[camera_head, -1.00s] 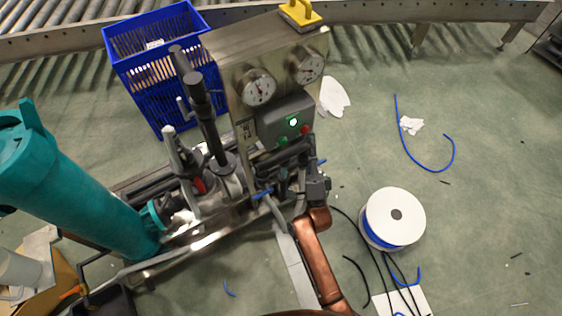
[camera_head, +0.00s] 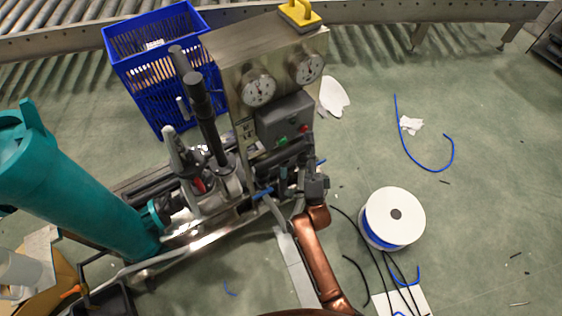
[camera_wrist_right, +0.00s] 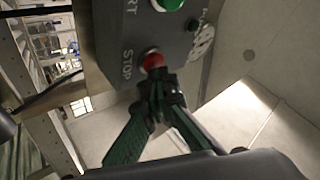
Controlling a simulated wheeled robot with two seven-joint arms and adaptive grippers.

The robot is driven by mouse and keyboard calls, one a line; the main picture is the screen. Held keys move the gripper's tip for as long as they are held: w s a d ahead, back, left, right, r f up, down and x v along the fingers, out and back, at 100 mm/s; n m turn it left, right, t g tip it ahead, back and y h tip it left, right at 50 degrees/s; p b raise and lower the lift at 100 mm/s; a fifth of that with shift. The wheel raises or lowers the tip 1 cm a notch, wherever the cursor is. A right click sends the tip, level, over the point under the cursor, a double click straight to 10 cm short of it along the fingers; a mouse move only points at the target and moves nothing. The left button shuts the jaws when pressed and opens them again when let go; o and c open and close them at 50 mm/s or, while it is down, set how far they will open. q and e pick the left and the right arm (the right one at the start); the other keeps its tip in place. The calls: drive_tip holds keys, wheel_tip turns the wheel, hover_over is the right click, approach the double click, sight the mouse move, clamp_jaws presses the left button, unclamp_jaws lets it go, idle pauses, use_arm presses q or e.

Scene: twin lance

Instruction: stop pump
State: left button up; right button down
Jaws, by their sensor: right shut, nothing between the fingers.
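The grey control box (camera_head: 285,120) is on the front of the steel pump cabinet (camera_head: 235,50). Its red button (camera_head: 304,129) and green button (camera_head: 283,141) show in the head view. In the right wrist view the red button (camera_wrist_right: 153,60) sits beside the STOP label, and the green button (camera_wrist_right: 168,4) is at the top edge. My right gripper (camera_wrist_right: 157,84) is shut and empty, its fingertips at the red button, touching or nearly so; they partly hide it. The lamp on the box looks unlit. My left gripper is not in view.
Two round gauges (camera_head: 258,88) are above the box. Dark pipes (camera_head: 207,120) and a teal cylinder (camera_head: 75,190) stand to the left. A blue crate (camera_head: 150,60) is behind. A cable spool (camera_head: 393,218) and loose cables lie on the floor at the right.

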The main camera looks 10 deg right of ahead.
drive_tip(key=shift+s, duration=0.2)
drive_tip(key=s+p, duration=0.1)
drive_tip(key=s, duration=0.1)
drive_tip(key=s+d+p, duration=0.2)
drive_tip(key=s, duration=0.1)
drive_tip(key=shift+s, duration=0.3)
drive_tip(key=shift+d, duration=0.1)
idle(0.5)
